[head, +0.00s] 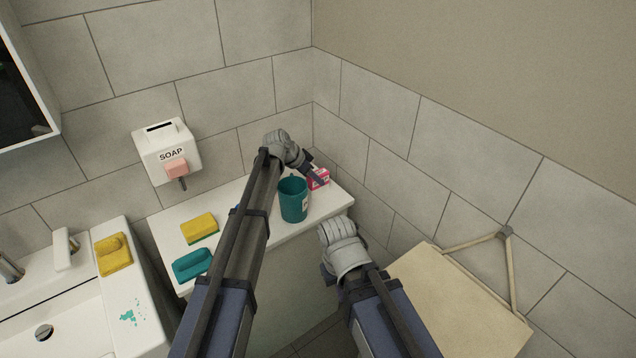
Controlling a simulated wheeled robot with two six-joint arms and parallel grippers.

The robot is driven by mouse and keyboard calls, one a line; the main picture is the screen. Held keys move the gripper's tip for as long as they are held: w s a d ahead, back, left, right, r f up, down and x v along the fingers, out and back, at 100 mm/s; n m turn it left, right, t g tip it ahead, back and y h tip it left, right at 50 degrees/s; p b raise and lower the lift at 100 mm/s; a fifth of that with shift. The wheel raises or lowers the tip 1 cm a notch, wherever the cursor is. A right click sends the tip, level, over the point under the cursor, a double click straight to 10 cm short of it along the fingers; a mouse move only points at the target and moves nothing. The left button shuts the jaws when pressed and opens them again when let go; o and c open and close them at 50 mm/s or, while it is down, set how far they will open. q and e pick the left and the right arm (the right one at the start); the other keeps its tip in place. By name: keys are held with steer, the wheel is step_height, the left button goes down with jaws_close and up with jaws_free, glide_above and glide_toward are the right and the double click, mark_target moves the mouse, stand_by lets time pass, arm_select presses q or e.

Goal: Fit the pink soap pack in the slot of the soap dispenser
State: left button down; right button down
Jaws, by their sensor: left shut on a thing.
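The pink soap pack (320,177) is at the back right of the white counter, beside the teal cup. My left gripper (313,172) reaches over the counter and is shut on the pack; its fingers cover part of it. I cannot tell whether the pack touches the counter. The white soap dispenser (167,151), marked SOAP, is on the tiled wall at the left, with a dark slot (160,127) on top and a pink block at its lower front. My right gripper (341,250) is in front of the counter's right end; its fingertips do not show clearly.
The teal cup (293,200) stands close to my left gripper. A yellow sponge (200,227) and a teal item (193,265) lie on the counter (172,222). A sink (50,325) is at left, a wooden board (455,310) at right.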

arm_select(q)
steer(key=shift+r+p, duration=0.65)
stand_by(0.5)
steer(key=shift+r+p, duration=1.9)
